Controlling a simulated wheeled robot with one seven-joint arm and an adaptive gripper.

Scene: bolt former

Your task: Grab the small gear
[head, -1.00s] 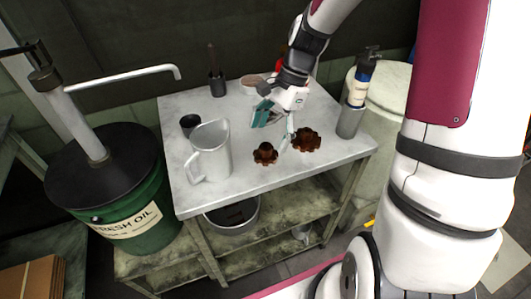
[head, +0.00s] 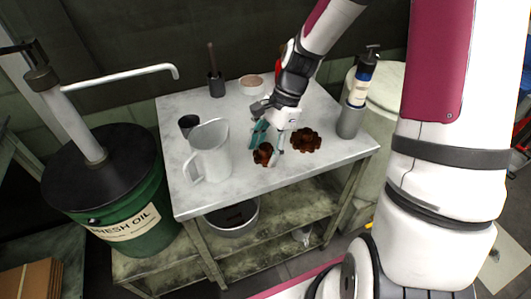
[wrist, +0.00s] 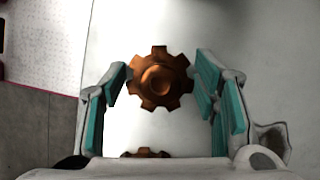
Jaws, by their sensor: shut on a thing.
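The small gear (head: 262,155), brown and toothed with a raised round hub, is at the front of the grey table (head: 240,179). My gripper (head: 268,146) reaches down to it, its teal-padded fingers on either side. In the wrist view the small gear (wrist: 160,78) sits between the fingertips, which are shut on its two sides. I cannot tell whether it is clear of the tabletop. A larger brown gear (head: 307,140) lies flat just to the right. Part of a brown gear (wrist: 145,154) shows at the bottom of the wrist view, mostly hidden by my gripper.
A metal jug (head: 211,152) stands left of my gripper, with a dark cup (head: 188,124) behind it. A pump bottle (head: 354,100) is at the right edge. A bowl (head: 251,84) and a dark holder (head: 216,86) stand at the back. A green oil drum (head: 140,220) is left.

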